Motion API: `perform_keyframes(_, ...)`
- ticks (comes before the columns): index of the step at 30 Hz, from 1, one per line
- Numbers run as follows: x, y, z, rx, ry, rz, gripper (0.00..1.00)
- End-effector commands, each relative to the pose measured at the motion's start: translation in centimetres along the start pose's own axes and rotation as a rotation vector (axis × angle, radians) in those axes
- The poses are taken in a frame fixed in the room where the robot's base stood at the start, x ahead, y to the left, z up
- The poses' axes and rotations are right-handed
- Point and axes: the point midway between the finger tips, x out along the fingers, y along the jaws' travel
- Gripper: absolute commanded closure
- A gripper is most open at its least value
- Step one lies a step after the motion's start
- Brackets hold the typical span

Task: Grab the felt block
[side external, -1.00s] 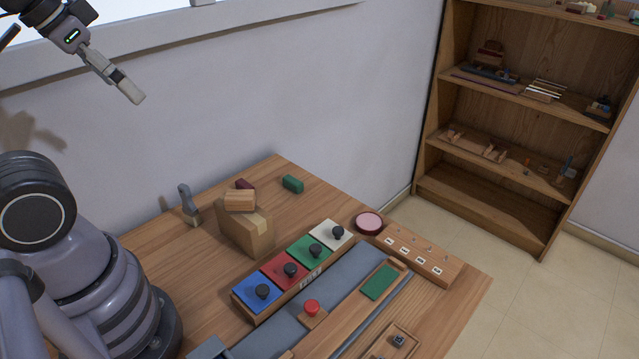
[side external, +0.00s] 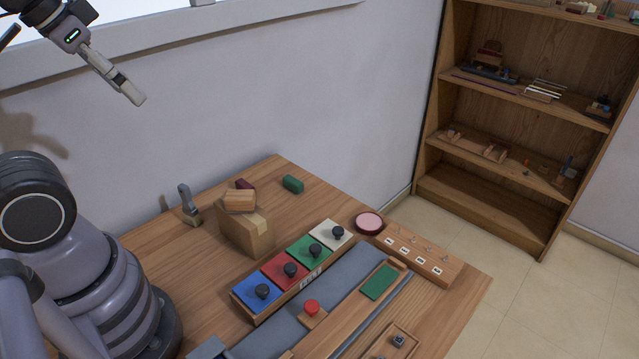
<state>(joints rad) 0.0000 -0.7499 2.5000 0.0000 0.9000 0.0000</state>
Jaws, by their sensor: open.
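Which thing is the felt block is not certain from this view. A small dark green block (side external: 293,184) lies at the back of the wooden table. A small dark red block (side external: 245,185) lies left of it, partly hidden behind a wooden piece on a cardboard box. A flat green pad (side external: 380,282) lies on a long wooden piece at the front right. My gripper (side external: 132,94) is high at the upper left, in front of the wall and far above the table. It is seen edge-on, open, and nothing shows in it.
The cardboard box (side external: 247,233) stands mid-table. A row of coloured panels with black knobs (side external: 290,271) crosses the table, with a red button (side external: 312,307) in front. A tool with a grey handle (side external: 187,200) stands back left. A round pink dish (side external: 369,222) sits near the right edge.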

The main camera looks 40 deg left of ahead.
Motion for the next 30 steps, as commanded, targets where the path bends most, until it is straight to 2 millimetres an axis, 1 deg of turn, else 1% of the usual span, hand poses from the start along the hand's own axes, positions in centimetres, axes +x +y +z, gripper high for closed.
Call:
perform_keyframes(2, 0.0, -0.1, -0.2, 0.007, -0.006, -0.003, 0.41)
perform_keyframes(5, 0.3, -0.3, -1.5, 0.050, -0.046, -0.021, 0.41)
perform_keyframes(8, 1.1, -0.9, -4.0, 0.142, -0.124, -0.058, 0.41)
perform_keyframes(11, 2.8, -1.6, -7.5, 0.270, -0.230, -0.106, 0.41)
perform_keyframes(12, 3.7, -1.8, -8.9, 0.324, -0.272, -0.126, 0.41)
perform_keyframes(14, 5.3, -2.1, -10.9, 0.405, -0.336, -0.155, 0.41)
perform_keyframes(15, 6.5, -2.2, -12.2, 0.460, -0.380, -0.174, 0.41)
perform_keyframes(17, 8.6, -2.4, -14.1, 0.542, -0.444, -0.201, 0.41)
perform_keyframes(18, 10.1, -2.5, -15.2, 0.595, -0.486, -0.220, 0.41)
perform_keyframes(20, 12.6, -2.5, -16.8, 0.678, -0.550, -0.247, 0.41)
perform_keyframes(22, 15.7, -2.5, -18.4, 0.773, -0.625, -0.278, 0.41)
perform_keyframes(23, 17.1, -2.4, -18.9, 0.815, -0.657, -0.291, 0.41)
perform_keyframes(24, 19.1, -2.3, -19.6, 0.869, -0.700, -0.308, 0.41)
perform_keyframes(26, 22.1, -2.1, -20.4, 0.950, -0.763, -0.335, 0.41)
perform_keyframes(27, 24.2, -2.0, -20.8, 1.004, -0.806, -0.352, 0.41)
perform_keyframes(29, 27.4, -1.7, -21.1, 1.085, -0.869, -0.378, 0.41)
perform_keyframes(30, 29.6, -1.5, -21.2, 1.140, -0.911, -0.396, 0.41)
